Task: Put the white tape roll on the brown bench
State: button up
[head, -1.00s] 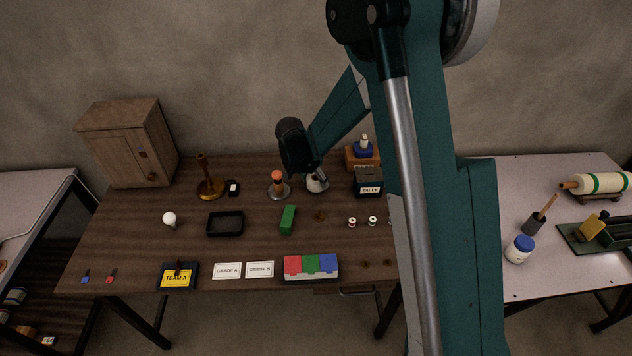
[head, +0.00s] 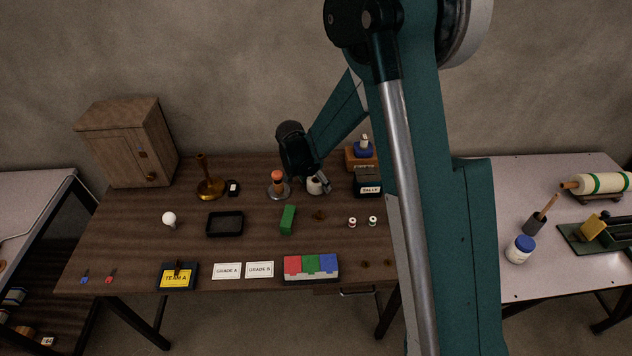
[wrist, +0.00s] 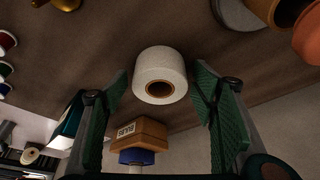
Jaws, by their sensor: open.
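The white tape roll (head: 314,187) is at the back middle of the brown bench (head: 150,215), partly hidden by my gripper (head: 319,186). In the wrist view the roll (wrist: 158,65) lies between my two green-padded fingers, with its hollow brown core facing the camera. My gripper (wrist: 161,82) is open, and gaps show between the roll and both pads. The roll appears to rest on the bench top; its contact with the wood is not clearly visible.
An orange-topped stand (head: 278,184) is close left of the roll. A TALLY box (head: 368,184) and a wooden box with a blue top (head: 362,155) stand close right. A green block (head: 287,220) lies in front. Bare wood lies left of the black tray (head: 225,224).

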jog(key=shift+r, duration=0.1)
jog(key=p+v, duration=0.1)
jog(key=v, duration=1.1)
jog(key=shift+p, duration=0.4)
jog(key=shift+r, duration=0.1)
dwell(0.4)
